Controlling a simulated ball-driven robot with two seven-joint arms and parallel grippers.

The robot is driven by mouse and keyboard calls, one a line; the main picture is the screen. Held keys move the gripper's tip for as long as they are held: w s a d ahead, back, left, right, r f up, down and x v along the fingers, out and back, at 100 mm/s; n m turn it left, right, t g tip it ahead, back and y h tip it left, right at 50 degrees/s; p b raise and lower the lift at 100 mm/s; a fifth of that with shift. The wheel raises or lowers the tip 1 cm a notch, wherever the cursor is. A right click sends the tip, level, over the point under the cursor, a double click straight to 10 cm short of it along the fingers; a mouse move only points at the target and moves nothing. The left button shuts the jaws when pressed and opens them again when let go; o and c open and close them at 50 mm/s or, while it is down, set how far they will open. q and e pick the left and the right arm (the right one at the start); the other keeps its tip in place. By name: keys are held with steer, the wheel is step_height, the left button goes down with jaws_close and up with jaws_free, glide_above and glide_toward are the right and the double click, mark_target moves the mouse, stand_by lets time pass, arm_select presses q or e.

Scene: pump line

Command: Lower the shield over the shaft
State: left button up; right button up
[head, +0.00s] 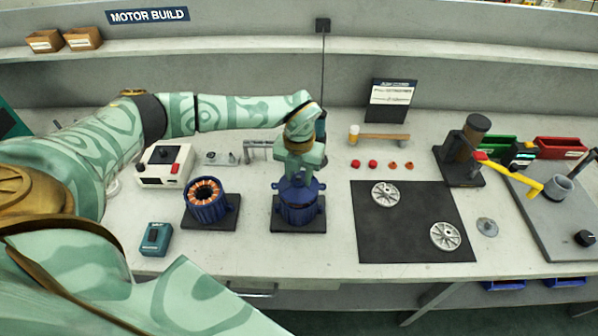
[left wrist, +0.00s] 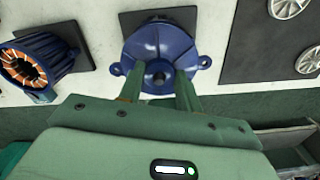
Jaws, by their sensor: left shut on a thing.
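My left gripper (head: 299,177) points down over a blue motor (head: 299,212) on a dark square base (head: 281,228). It is shut on the shield (head: 284,184), a blue round cover with side ears. In the left wrist view the shield (left wrist: 158,45) lies face-on beyond the fingers (left wrist: 158,82), which sit either side of its middle. A dark round end shows at its centre; I cannot tell if it is the shaft. The shield looks level and at the motor's top. Whether it is fully seated is hidden. My right gripper is out of view.
A blue stator with copper windings (head: 203,203) stands close on the left. A teal box (head: 156,239) and a white control box (head: 165,166) are further left. A dark mat (head: 400,225) with two silver discs lies right. A press (head: 461,157) stands beyond it.

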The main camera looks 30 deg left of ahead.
arm_select(q)
steer(key=shift+f+b, duration=0.35)
steer(key=shift+f, duration=0.35)
steer(key=shift+f, duration=0.1)
steer(key=o, duration=1.4)
steer(key=shift+o, duration=0.2)
step_height(320, 180, up, 12)
steer(key=p, duration=1)
